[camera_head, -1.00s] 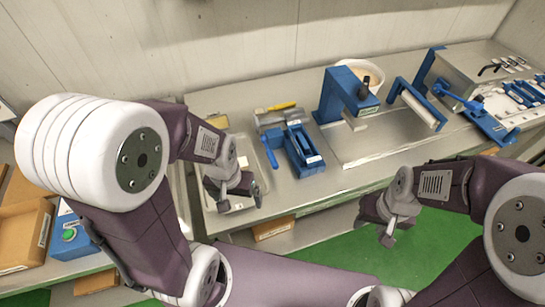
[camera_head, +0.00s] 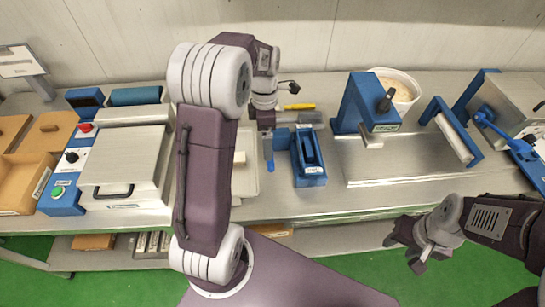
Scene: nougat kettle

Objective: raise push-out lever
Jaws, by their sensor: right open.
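A blue lever (camera_head: 487,119) with a rounded end stands on the metal machine at the far right of the bench. I cannot be sure that it is the push-out lever. My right gripper (camera_head: 424,258) is open and empty in front of the bench, over the green floor, well apart from the lever. My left gripper (camera_head: 266,118) hangs over the bench beside the blue slotted block (camera_head: 308,158). It is small and partly hidden by its own arm, and its jaws cannot be made out.
A blue press (camera_head: 362,104) with a black knob stands mid-bench, with a white bucket (camera_head: 397,88) behind it. A blue-framed roller (camera_head: 452,135) is right of it. A lidded metal box (camera_head: 124,166), a control box (camera_head: 66,193) and wooden boxes (camera_head: 22,184) are at left.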

